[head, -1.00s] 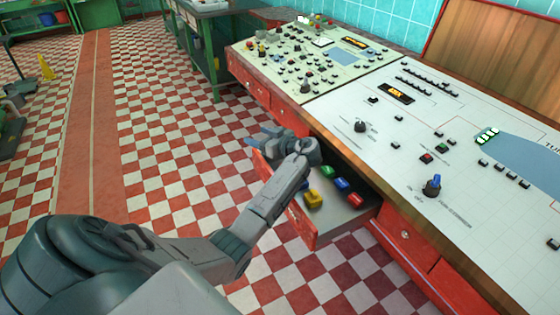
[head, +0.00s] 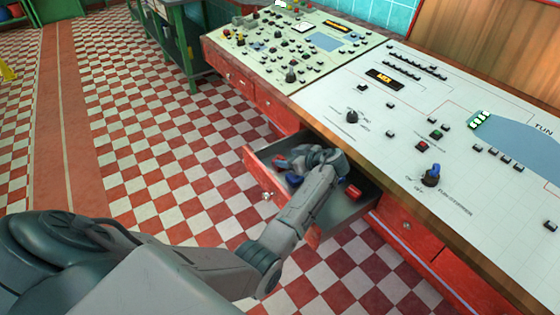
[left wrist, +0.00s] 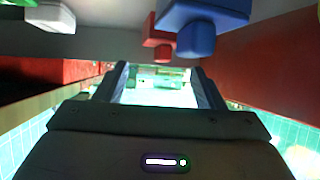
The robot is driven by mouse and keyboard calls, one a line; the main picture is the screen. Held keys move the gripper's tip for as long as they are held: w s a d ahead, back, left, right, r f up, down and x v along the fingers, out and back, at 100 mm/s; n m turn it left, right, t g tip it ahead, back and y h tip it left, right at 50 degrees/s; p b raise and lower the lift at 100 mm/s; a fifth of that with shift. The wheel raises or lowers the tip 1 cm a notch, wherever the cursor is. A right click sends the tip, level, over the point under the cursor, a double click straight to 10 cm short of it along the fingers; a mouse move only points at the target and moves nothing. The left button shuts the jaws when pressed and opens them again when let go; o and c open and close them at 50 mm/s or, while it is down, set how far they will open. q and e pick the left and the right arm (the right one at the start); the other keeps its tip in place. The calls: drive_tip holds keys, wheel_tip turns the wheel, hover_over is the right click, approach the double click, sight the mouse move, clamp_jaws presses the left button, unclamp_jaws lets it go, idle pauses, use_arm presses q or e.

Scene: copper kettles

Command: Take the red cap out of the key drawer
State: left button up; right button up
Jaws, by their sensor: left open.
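The key drawer (head: 345,210) is pulled out below the console, with several coloured pieces inside. My left gripper (head: 284,164) is open and low in the drawer, pointing left. A small red piece (head: 279,159) shows at its tips, with a dark blue piece (head: 294,180) beside it. Another red piece (head: 353,192) lies apart, right of my wrist; I cannot tell which is the red cap. In the left wrist view a red piece (left wrist: 155,32) with a short stub is ahead of the open fingers, behind a blue one (left wrist: 200,22). My forearm hides part of the drawer.
The console top (head: 400,140) with knobs and buttons overhangs the drawer's back. A white and green piece (left wrist: 50,15) is at the left wrist view's top left. The checkered floor in front is clear.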

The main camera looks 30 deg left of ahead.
sight(281, 157)
use_arm(q)
drive_tip(key=p+x, duration=0.1)
drive_tip(key=x, duration=0.4)
drive_tip(key=shift+f, duration=0.1)
drive_tip(key=shift+d, duration=0.1)
drive_tip(key=shift+c, duration=0.2)
drive_tip(key=shift+s, duration=0.1)
drive_tip(key=c, duration=0.9)
